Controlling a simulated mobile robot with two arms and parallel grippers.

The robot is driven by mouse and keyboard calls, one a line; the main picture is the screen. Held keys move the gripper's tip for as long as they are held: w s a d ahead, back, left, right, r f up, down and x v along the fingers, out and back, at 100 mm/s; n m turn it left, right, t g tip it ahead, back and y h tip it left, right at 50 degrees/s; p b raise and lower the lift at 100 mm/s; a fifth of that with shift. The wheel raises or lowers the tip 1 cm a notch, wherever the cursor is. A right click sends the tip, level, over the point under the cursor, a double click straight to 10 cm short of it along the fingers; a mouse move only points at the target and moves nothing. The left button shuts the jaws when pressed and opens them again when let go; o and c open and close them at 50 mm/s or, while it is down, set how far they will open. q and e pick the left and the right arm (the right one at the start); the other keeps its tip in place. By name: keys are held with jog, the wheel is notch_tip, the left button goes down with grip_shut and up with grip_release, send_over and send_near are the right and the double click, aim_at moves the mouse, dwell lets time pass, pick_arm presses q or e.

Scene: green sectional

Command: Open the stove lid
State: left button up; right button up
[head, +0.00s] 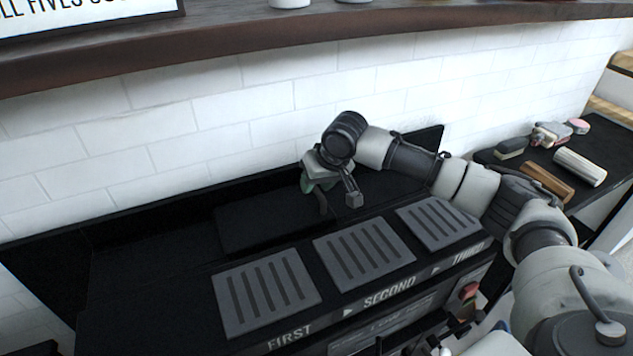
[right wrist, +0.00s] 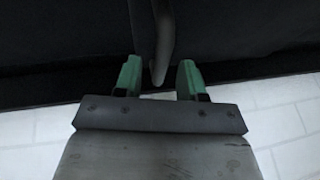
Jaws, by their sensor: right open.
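The black stove (head: 150,280) runs along the white brick wall, with three grey slotted plates marked FIRST, SECOND and THIRD at its front. Behind them lies a flat black panel (head: 265,220), which looks like the lid and lies down. My right gripper (head: 322,190) is over this panel's right part, partly hidden by my own wrist. In the right wrist view, my right gripper (right wrist: 158,78) is open, with green fingertips on either side of a slim dark handle (right wrist: 165,45). The handle's end reaches between the tips; contact is not clear. My left gripper is not in view.
A wooden shelf (head: 250,35) runs along the wall above the stove. A dark side counter (head: 600,150) at the right holds a brush, a wooden block, a pale cylinder (head: 580,167) and other small things. The stove's left part is clear.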

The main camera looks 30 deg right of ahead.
grip_shut()
